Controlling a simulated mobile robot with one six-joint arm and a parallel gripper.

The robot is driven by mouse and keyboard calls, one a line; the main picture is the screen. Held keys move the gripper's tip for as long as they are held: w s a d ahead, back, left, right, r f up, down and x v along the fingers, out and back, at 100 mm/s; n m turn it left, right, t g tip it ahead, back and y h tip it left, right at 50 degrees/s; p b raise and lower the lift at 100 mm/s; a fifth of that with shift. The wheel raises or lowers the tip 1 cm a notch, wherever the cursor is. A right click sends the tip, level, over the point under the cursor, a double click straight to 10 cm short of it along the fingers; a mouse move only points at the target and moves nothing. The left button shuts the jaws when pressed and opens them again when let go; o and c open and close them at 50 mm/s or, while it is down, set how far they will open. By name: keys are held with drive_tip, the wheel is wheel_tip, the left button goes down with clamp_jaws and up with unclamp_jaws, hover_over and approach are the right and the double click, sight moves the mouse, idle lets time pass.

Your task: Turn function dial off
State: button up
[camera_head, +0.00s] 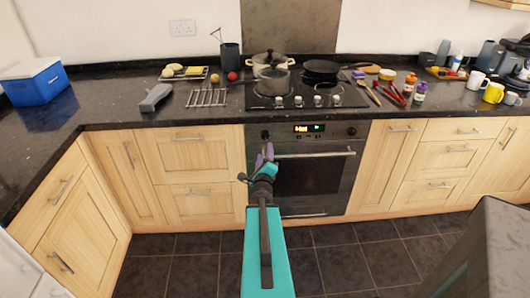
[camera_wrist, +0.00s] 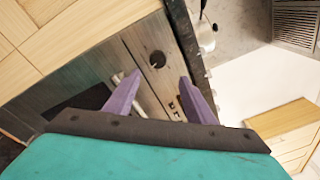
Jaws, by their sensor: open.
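The oven (camera_head: 310,180) has a dark front with a lit display (camera_head: 308,128). A dark round dial (camera_head: 265,134) is on the left of its control panel, and another dark dial (camera_head: 352,131) is on the right. I cannot read which is the function dial. My gripper (camera_head: 265,155) is in front of the oven, just below the left dial in the head view. In the wrist view the purple fingers (camera_wrist: 158,88) are spread and empty. A round dark dial (camera_wrist: 157,59) shows beyond the gap between them, apart from both. Its markings are too small to read.
The oven's handle bar (camera_head: 315,154) runs across the door below the panel. The dark countertop edge (camera_head: 200,124) overhangs above. Pots (camera_head: 272,80) and a pan stand on the hob. Wooden cabinets (camera_head: 205,160) flank the oven.

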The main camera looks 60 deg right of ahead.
drive_tip(key=shift+s+a+r+p, duration=0.1)
drive_tip(key=shift+a+p, duration=0.05)
drive_tip(key=shift+p, duration=0.25)
drive_tip(key=shift+p+v, duration=1.9)
drive_tip(key=shift+p, duration=0.95)
drive_tip(key=shift+s+a+p, duration=0.2)
drive_tip(key=shift+a+p, duration=0.15)
drive_tip(key=shift+p, duration=0.2)
drive_tip(key=shift+s+a+p, duration=0.15)
drive_tip(key=shift+a+p, duration=0.1)
drive_tip(key=shift+p, duration=0.2)
drive_tip(key=shift+s+a+p, duration=0.1)
drive_tip(key=shift+a+p, duration=0.15)
drive_tip(key=shift+p, duration=0.05)
